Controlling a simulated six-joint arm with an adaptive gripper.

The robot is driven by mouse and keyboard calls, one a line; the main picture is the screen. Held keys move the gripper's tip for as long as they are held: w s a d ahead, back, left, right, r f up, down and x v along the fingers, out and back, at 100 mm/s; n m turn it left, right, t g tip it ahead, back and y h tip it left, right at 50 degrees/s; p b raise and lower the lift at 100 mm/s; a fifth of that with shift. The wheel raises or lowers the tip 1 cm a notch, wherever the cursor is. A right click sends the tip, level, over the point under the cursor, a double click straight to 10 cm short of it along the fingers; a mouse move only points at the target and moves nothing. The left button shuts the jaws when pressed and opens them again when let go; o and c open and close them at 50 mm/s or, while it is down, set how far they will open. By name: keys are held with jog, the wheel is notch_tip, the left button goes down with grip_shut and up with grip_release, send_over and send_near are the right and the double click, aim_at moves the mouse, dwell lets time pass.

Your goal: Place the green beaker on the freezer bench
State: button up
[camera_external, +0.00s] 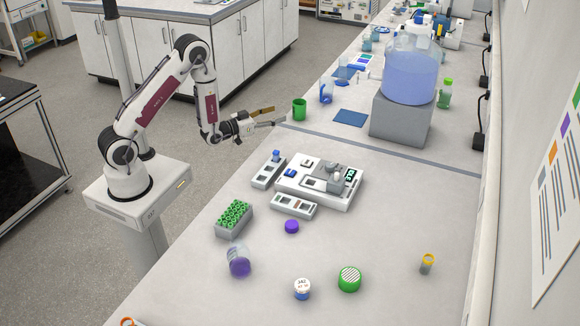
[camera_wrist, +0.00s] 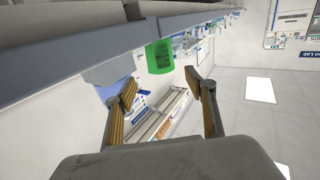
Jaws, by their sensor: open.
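The green beaker (camera_external: 299,109) stands upright on the long grey bench (camera_external: 330,131), close to its left edge and just beyond a dark seam. My gripper (camera_external: 277,115) is open and empty, a little to the left of the beaker at about its height, fingers pointing toward it. In the wrist view the green beaker (camera_wrist: 160,56) shows ahead, beyond the gap between the open fingers (camera_wrist: 163,86), and appears tilted because that view is rolled. No finger appears to touch it. I cannot tell which surface is the freezer bench.
A blue mat (camera_external: 350,118), a small blue-marked bottle (camera_external: 326,92) and a large blue carboy (camera_external: 410,70) on a grey block (camera_external: 401,120) stand right of the beaker. A white instrument (camera_external: 319,184) and green tube rack (camera_external: 234,217) are nearer. White cabinets (camera_external: 225,50) stand behind.

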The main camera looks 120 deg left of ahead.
jog(key=w+d+r, duration=0.1)
jog(key=w, duration=0.1)
jog(key=w+d+r+m+h, duration=0.1)
jog(key=w, duration=0.1)
jog(key=w+d+r+h, duration=0.1)
jog(key=shift+w+d+t, duration=0.3)
jog(key=shift+w, duration=0.1)
jog(key=w+d+r+m+h, duration=0.2)
jog(key=w+d+r+h, duration=0.1)
jog(key=w+d, duration=0.25)
jog(key=d+r+m+g+h, duration=0.1)
jog(key=d+r+m+h, duration=0.2)
jog(key=d, duration=1)
jog(key=d+r+m+h, duration=0.1)
jog(key=d+r+h, duration=0.25)
jog(key=d, duration=0.85)
jog(key=s+d+r+m+g+h, duration=0.2)
jog(key=s+d+m+g+h, duration=0.1)
jog(key=s+d, duration=1.4)
jog(key=s+m+g, duration=0.1)
jog(key=s, duration=0.2)
jog(key=shift+s+d, duration=0.3)
jog(key=shift+d, duration=0.05)
